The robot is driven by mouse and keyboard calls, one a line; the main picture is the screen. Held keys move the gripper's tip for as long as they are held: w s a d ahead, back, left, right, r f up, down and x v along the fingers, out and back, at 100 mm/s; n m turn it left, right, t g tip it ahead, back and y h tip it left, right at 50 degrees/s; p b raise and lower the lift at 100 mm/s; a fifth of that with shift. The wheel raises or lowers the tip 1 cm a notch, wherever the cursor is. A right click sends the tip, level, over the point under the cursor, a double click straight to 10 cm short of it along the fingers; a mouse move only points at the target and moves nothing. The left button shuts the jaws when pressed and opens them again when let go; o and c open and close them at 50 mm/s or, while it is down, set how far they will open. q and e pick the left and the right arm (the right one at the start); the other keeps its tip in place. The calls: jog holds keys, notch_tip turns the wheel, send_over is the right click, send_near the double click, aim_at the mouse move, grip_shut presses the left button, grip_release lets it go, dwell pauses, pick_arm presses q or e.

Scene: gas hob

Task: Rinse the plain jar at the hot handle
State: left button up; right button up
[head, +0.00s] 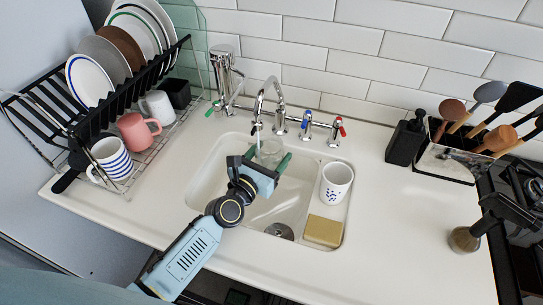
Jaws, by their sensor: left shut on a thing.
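The gripper hides part of the jar. A pale streak shows below the spout's end; I cannot tell whether it is running water or whether it enters the jar. To the right of the spout stand a blue-marked handle (306,122) and a red-marked handle (337,132), which looks like the hot one. Nothing touches either handle. My right gripper is not in view.
A speckled white cup (336,183) and a yellow sponge (323,231) sit at the sink's right side. A chrome tap with a green handle (216,107) stands left. A loaded dish rack (130,90) fills the left; a utensil holder (445,160) stands right. The right counter is mostly clear.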

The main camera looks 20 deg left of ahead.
pick_arm(q)
jog(key=shift+w, duration=0.1)
dwell(0.3)
jog(key=shift+w+d, duration=0.4)
jog(key=shift+s+a, duration=0.1)
jog(key=shift+s+a, duration=0.3)
jog(key=shift+s, duration=0.1)
jog(key=shift+w+d+r, duration=0.1)
jog(key=shift+w, duration=0.05)
jog(key=shift+w+d, duration=0.25)
jog(key=shift+w, duration=0.1)
jog(key=shift+s, duration=0.1)
dwell(0.4)
jog(key=shift+s+a, duration=0.35)
jog(key=shift+s, duration=0.05)
